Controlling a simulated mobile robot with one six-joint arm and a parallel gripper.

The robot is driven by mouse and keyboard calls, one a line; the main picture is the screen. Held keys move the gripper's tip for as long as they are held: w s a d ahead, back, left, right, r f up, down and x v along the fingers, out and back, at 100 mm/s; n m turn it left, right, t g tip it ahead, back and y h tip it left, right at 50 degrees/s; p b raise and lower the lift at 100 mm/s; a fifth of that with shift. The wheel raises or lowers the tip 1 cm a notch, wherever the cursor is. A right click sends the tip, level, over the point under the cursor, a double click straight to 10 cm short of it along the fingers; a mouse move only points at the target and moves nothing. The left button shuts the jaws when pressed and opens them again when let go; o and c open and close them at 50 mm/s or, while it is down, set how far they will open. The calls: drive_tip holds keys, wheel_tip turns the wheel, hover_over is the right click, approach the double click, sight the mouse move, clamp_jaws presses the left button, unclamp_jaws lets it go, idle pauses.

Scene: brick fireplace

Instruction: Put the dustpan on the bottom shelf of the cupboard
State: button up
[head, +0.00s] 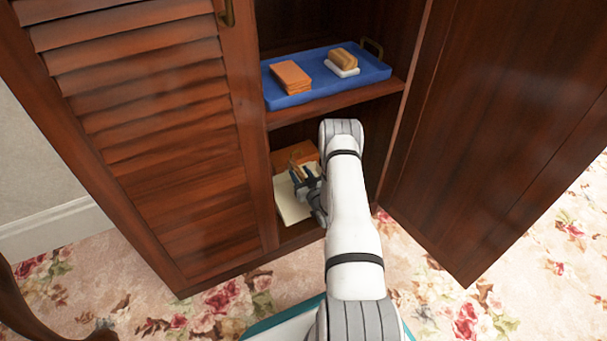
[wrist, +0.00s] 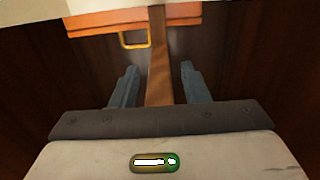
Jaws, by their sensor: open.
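The dustpan (head: 291,203) looks like a cream, flat pan on the bottom shelf (head: 300,236) of the cupboard, partly hidden by my gripper. In the wrist view a cream edge (wrist: 40,12) shows at the top, and a brown wooden handle (wrist: 160,88) runs down between my fingers. My gripper (head: 303,176) is inside the lower compartment. Its two fingers in the wrist view (wrist: 158,66) are apart, one on each side of the handle, with gaps visible. Whether the pan lies fully flat cannot be told.
An orange-brown box (head: 294,155) with a brass handle (wrist: 135,40) stands behind on the bottom shelf. The louvred door (head: 150,120) is at left; the open door (head: 500,120) is at right.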

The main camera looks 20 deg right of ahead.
drive_tip(key=s+p, duration=0.5)
drive_tip(key=s, duration=0.7)
drive_tip(key=shift+d, duration=0.15)
